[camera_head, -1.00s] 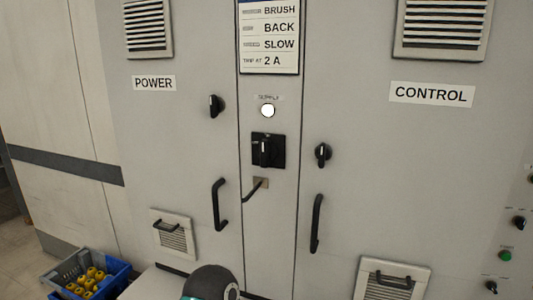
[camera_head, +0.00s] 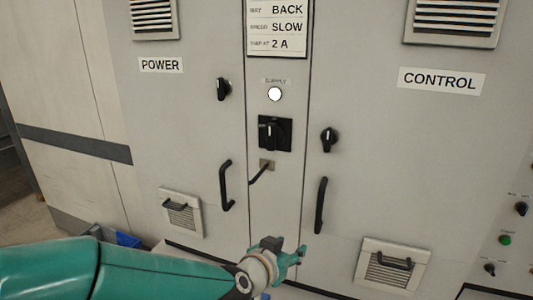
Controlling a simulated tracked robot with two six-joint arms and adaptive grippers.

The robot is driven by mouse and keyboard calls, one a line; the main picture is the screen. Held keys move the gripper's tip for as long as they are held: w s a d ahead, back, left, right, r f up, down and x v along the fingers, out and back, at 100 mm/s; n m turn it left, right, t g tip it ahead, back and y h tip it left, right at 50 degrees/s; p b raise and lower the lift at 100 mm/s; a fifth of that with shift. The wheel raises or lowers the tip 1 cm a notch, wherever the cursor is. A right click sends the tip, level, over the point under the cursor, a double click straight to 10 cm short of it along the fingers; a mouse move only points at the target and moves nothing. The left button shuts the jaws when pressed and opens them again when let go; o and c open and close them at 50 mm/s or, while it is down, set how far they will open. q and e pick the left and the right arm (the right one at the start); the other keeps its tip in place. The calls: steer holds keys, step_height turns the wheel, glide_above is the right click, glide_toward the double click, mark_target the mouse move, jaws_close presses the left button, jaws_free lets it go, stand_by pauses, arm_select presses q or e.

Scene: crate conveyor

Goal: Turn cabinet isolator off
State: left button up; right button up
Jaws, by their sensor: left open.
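The cabinet isolator (camera_head: 275,134) is a black rotary switch on a black square plate, on the narrow centre panel of the grey cabinet. Its handle stands upright. A round white lamp (camera_head: 274,94) labelled supply is lit above it. My left gripper (camera_head: 301,252) is in front of the cabinet, well below the isolator and slightly to its right, touching nothing that I can see. It is open and empty. My teal left arm reaches in from the lower left. My right gripper is not in view.
A small lever (camera_head: 262,172) sticks out just below the isolator. Black door handles (camera_head: 226,186) and (camera_head: 320,205) flank the centre panel, with rotary door latches (camera_head: 223,89) and (camera_head: 329,139) above them. Control knobs (camera_head: 521,208) are at the far right.

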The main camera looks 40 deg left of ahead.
mark_target(270, 136)
arm_select(q)
steer(key=s+a+r+n+t+y, duration=0.1)
steer(key=s+a+r, duration=0.15)
steer(key=r, duration=0.45)
steer(key=s+a+r+t+y, duration=0.1)
steer(key=s+a+r+t, duration=0.15)
steer(key=r, duration=0.45)
steer(key=s+a+r+n+t+y, duration=0.1)
steer(key=s+a+r, duration=0.1)
steer(key=s+r, duration=0.35)
steer(key=x, duration=0.6)
steer(key=b+x, duration=0.1)
steer(key=x, duration=0.5)
steer(key=r+b+x, duration=0.1)
steer(key=x, duration=0.5)
steer(key=shift+w+d, duration=0.3)
